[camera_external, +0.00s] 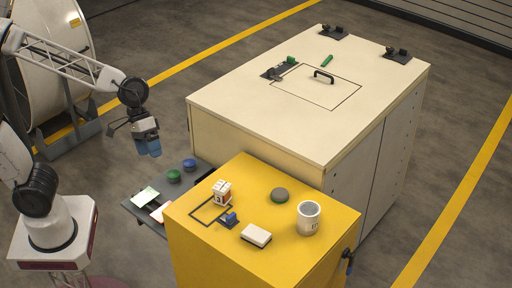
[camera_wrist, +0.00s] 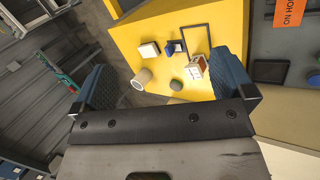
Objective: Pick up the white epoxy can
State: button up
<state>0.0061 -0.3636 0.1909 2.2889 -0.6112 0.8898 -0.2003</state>
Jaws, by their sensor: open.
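The white can (camera_external: 309,219) stands upright near the right front corner of the yellow cabinet top (camera_external: 262,177), with dark lettering on its side. In the wrist view it is the pale cylinder (camera_wrist: 142,78) near the yellow edge. My gripper (camera_external: 147,147) is up at the left, well away from the can and beyond the yellow top's left edge. In the wrist view its two blue fingers stand wide apart, open and with nothing gripped (camera_wrist: 162,65). The can shows in the gap between them, farther off.
On the yellow top are a dark round puck (camera_external: 280,195), a white block (camera_external: 256,235), a small blue fixture (camera_external: 229,219) and a white marked box (camera_external: 222,192) by a black outline. A large cream cabinet (camera_external: 240,105) stands behind. A dark shelf (camera_external: 140,208) is at left.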

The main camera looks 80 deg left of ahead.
jog(key=w+d+f+n+h, duration=0.25)
jog(key=w+n, duration=0.25)
jog(key=w, duration=0.8)
jog(key=n+t+h, duration=0.2)
jog(key=n+t, duration=0.5)
jog(key=n, duration=0.9)
send_near(304, 206)
jog(key=shift+y, duration=0.25)
jog(key=x, duration=0.4)
jog(key=shift+d+r, duration=0.1)
jog(key=shift+d, duration=0.05)
jog(key=shift+x, duration=1.3)
jog(key=shift+x, duration=2.6)
